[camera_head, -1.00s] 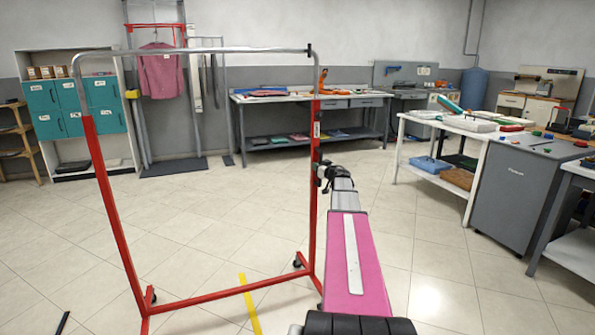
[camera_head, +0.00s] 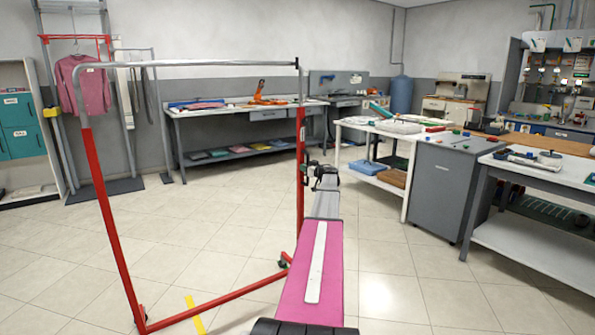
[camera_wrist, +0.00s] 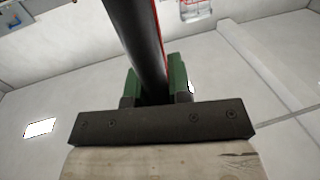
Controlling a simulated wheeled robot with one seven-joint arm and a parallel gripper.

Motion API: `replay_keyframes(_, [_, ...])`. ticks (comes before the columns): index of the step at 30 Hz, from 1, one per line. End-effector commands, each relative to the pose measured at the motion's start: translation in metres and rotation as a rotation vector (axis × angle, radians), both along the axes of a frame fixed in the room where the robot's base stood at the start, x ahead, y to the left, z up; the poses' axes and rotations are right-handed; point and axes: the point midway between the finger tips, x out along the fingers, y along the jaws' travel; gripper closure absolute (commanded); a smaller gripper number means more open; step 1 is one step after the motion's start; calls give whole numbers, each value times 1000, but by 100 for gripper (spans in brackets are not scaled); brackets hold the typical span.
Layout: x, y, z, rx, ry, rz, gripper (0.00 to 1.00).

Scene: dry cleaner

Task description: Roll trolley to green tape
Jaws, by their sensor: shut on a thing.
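The trolley (camera_head: 113,220) is a tall wheeled rack with red uprights, a red base bar and a grey top rail. It stands upright on the tiled floor in the head view. My gripper (camera_head: 313,177) is at its right upright, partly hidden behind my pink arm. In the wrist view my gripper (camera_wrist: 158,88) has its green-padded fingers shut around a dark section of the post (camera_wrist: 138,45). A strip of yellow tape (camera_head: 195,314) lies on the floor under the base bar. No green tape shows on the floor.
A long workbench (camera_head: 220,112) stands along the back wall. A white table (camera_head: 405,160), a grey cabinet (camera_head: 440,190) and another table (camera_head: 530,250) stand to the right. A garment stand (camera_head: 105,188) is at the back left. The middle floor is clear.

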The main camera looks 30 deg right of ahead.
Motion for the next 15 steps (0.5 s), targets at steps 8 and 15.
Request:
replay_keyframes(8, [1,-8,0,0,0,-1,100])
replay_keyframes(15, [1,-11,0,0,0,-6,75])
